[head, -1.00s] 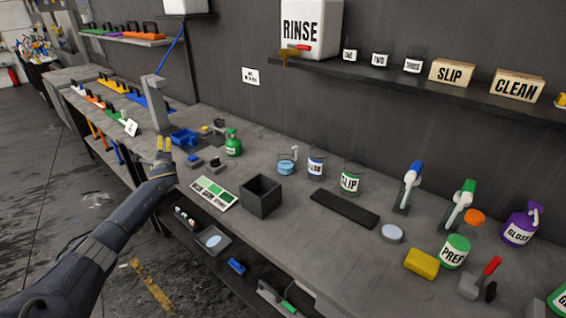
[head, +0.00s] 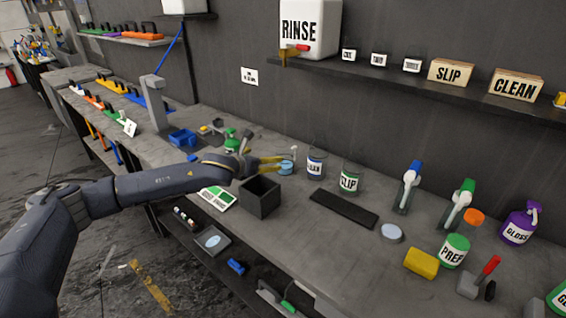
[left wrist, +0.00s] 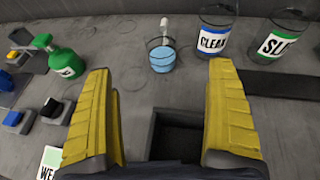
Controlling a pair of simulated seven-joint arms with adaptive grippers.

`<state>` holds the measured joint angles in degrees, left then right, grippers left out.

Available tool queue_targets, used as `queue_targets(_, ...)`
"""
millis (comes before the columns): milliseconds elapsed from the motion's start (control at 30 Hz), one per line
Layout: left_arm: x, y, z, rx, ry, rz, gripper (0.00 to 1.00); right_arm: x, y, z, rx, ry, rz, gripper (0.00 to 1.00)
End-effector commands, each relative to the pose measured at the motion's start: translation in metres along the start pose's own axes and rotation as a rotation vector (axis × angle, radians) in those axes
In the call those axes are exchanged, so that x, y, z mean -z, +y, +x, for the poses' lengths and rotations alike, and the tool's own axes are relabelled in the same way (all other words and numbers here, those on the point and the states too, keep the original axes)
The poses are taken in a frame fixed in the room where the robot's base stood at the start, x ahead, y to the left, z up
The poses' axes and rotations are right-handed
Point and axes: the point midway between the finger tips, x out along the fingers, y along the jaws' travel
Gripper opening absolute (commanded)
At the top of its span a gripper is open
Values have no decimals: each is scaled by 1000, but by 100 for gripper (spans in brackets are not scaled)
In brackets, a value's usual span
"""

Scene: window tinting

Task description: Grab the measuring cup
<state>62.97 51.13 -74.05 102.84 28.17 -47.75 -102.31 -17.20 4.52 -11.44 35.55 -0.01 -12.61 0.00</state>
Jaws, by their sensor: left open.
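A small clear cup with light-blue liquid, which looks like the measuring cup (head: 286,168), stands upright on the grey bench, with a pale upright piece at its back. In the left wrist view the cup (left wrist: 162,60) lies ahead of the gap between my fingers, roughly centred. My left gripper (head: 272,166) is open and empty, its yellow fingers pointing right toward the cup. In the left wrist view the fingertips (left wrist: 158,72) are spread on either side, short of the cup. My right gripper is not in view.
A dark open box (head: 260,198) stands just below my left gripper. Clear containers labelled CLEAN (head: 315,167) and SLIP (head: 350,182) stand right of the cup. A green spray bottle (left wrist: 62,60) stands to its left. A dark flat bar (head: 343,209) lies in front.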

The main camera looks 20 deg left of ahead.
Motion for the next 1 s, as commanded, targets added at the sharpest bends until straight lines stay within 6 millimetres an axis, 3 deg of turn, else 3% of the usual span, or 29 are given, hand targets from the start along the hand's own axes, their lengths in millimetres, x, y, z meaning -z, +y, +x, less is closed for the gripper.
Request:
queue_targets(600, 1, -2, 91, 2, 3, 7, 89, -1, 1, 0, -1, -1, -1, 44)
queue_targets(1000, 1, -2, 118, 3, 2, 7, 89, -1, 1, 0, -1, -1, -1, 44)
